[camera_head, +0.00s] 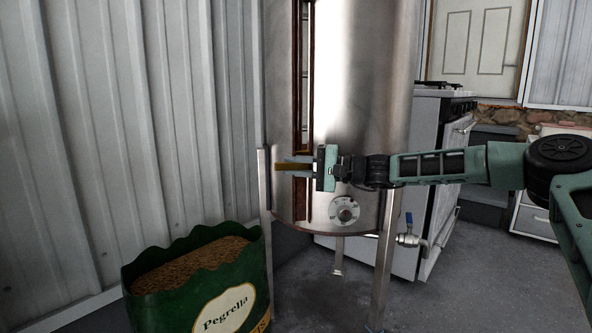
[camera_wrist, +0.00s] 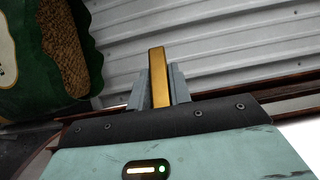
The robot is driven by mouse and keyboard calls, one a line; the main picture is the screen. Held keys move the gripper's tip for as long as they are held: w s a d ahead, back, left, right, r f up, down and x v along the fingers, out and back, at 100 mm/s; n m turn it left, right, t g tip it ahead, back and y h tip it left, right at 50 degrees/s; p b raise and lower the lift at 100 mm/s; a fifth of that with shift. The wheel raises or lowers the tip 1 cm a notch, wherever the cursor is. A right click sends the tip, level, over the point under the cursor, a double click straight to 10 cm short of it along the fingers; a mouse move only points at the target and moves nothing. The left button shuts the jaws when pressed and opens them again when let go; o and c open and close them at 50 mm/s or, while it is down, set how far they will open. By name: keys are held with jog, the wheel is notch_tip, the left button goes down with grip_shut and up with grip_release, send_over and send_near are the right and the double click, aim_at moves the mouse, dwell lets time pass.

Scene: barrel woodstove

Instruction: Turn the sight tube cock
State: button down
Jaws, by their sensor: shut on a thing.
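A brass-coloured bar, seemingly the sight tube cock's handle (camera_wrist: 158,72), stands between the two grey fingers of my gripper (camera_wrist: 156,88) in the wrist view. In the head view my gripper (camera_head: 290,166) reaches in from the right across the front of the steel tank (camera_head: 365,80). Its fingers are shut on the handle, near the foot of the brown-framed upright sight tube (camera_head: 303,70). The handle shows there only as a small brass patch, and the cock's body is hidden behind the gripper.
A round dial (camera_head: 344,212) sits low on the tank. A blue-handled tap (camera_head: 408,232) sticks out at lower right. A green sack of pellets (camera_head: 190,290) stands in front at lower left. A corrugated wall (camera_head: 130,110) is behind. A white stove (camera_head: 425,130) stands behind the tank.

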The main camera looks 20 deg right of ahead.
jog(key=shift+a, duration=0.1)
jog(key=c, duration=1.3)
grip_release()
jog(key=shift+s+d, duration=0.15)
jog(key=shift+d, duration=0.35)
jog(key=shift+p+v, duration=2.95)
jog(key=shift+v, duration=5.25)
